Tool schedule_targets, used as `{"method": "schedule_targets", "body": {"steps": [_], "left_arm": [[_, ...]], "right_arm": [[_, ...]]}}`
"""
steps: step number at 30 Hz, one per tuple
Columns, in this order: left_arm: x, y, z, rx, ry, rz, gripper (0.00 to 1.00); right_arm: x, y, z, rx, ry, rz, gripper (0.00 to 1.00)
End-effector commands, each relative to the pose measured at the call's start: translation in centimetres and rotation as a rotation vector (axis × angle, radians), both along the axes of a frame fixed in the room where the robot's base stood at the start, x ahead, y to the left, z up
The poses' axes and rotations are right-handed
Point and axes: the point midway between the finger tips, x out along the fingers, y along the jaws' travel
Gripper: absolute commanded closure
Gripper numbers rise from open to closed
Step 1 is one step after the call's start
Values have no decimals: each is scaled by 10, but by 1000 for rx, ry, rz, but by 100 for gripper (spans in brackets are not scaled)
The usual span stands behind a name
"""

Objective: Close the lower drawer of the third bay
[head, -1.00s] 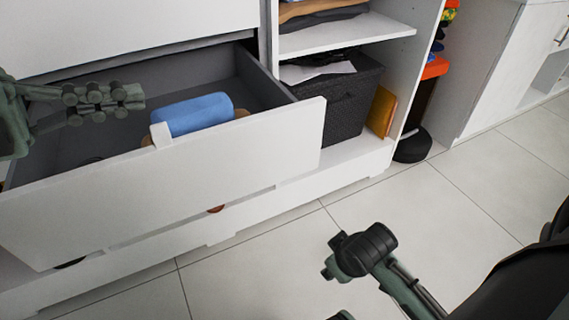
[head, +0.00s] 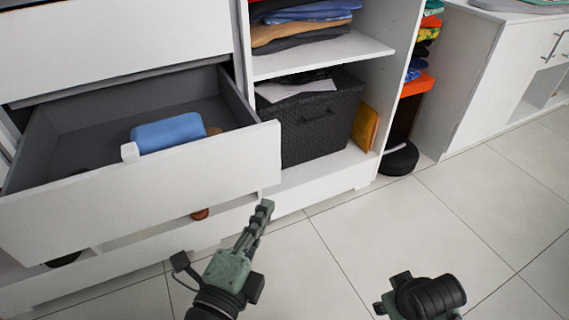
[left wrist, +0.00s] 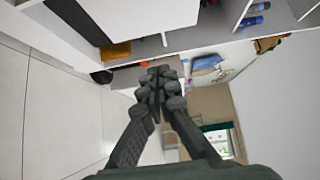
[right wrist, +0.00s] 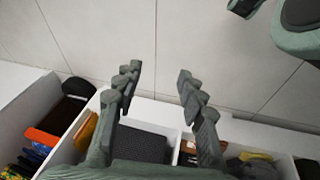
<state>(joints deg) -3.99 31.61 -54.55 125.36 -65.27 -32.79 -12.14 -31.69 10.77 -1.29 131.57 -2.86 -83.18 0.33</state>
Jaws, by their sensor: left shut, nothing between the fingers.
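The open drawer (head: 150,188) sticks well out of the wardrobe at the left of the head view, under a closed white front. It has a white front panel and a grey inside, and holds a blue rolled cloth (head: 167,132). A small white handle stands at the top edge of its front. My left gripper (head: 263,212) is shut and empty, outside the drawer, close to the lower right end of its front; whether they touch I cannot tell. Its closed fingers show in the left wrist view (left wrist: 158,82). My right gripper (right wrist: 155,85) is open and empty above the floor.
The bay to the right has a shelf with folded clothes (head: 300,30) and a dark woven basket (head: 320,122) below. A black round base (head: 400,158) stands on the floor beyond the wardrobe. The tiled floor (head: 360,225) in front is clear.

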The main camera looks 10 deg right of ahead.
Motion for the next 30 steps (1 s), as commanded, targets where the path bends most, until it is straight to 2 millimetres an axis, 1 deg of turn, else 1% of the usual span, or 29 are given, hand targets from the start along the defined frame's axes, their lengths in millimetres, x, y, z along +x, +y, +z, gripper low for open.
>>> {"method": "schedule_targets", "body": {"steps": [2,6,12,13,15,18,21,30], "left_arm": [[13,-8,4,-1,-5,-1,100],[40,-22,5,-1,-6,-2,100],[77,-43,4,0,-7,-2,100],[82,-43,3,2,-7,-2,100],[93,-38,2,2,-6,-1,100],[104,-34,2,1,-4,-3,100],[111,-32,1,2,-3,-3,100],[115,-31,1,-1,-2,-3,100]], "right_arm": [[2,0,-5,4,6,0,60],[4,1,-18,10,12,1,60],[7,1,-32,17,16,3,60],[7,1,-34,18,17,3,60],[7,1,-37,19,19,3,60],[7,1,-40,21,20,3,60],[8,1,-42,22,20,4,60],[8,1,-43,22,19,4,60]]}}
